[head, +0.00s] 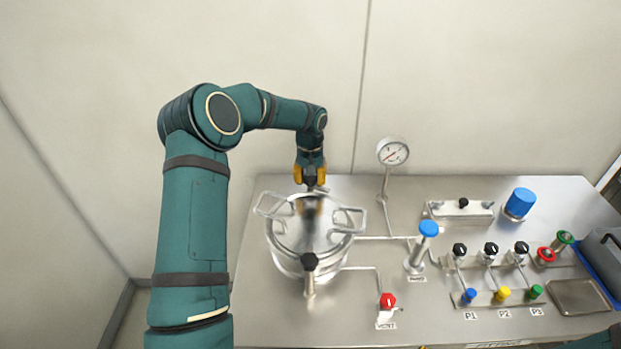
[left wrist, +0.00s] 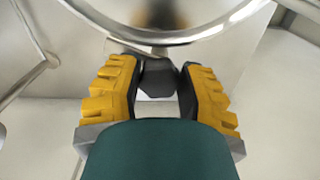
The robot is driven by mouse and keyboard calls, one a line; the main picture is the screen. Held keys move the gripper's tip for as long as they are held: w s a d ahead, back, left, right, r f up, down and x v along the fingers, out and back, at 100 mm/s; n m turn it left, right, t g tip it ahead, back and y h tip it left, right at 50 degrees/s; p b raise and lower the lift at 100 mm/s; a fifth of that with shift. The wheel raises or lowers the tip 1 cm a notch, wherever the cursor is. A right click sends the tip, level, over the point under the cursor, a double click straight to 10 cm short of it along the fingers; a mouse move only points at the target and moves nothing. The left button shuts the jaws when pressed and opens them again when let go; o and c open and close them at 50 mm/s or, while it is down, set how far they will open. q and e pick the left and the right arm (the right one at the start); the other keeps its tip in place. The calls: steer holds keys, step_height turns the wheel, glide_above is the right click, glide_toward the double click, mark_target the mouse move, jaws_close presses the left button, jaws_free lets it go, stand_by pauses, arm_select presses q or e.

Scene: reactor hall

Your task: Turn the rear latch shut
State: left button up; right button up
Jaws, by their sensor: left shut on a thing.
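A round steel vessel (head: 290,262) with a shiny lid stands on the left part of the bench. My left gripper (head: 311,180) reaches down from behind to the vessel's rear edge. Its yellow-padded fingers also show in the left wrist view (left wrist: 158,85), closed on the dark knob of the rear latch (left wrist: 158,77), beside the steel rim. In the head view the gripper mostly hides this latch, so its exact angle cannot be told. A front latch with a black knob (head: 310,262) stands at the vessel's near side. My right gripper is not in view.
Looped handles (head: 347,220) stick out at the vessel's sides. A pressure gauge (head: 392,152) stands behind right. A blue-topped post (head: 428,230), a red vent knob (head: 388,301) and several valves (head: 490,250) are to the right. The wall is close behind the bench.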

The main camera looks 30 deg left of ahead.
mark_target(309, 178)
arm_select(q)
steer(key=m, duration=0.3)
steer(key=shift+m, duration=0.4)
steer(key=m, duration=0.3)
steer(key=shift+a+m, duration=0.15)
steer(key=shift+m, duration=0.15)
steer(key=m+p, duration=0.1)
steer(key=m, duration=0.4)
steer(key=shift+a+m, duration=0.1)
steer(key=shift+m, duration=0.3)
steer(key=o, duration=1.2)
step_height(309, 178, up, 12)
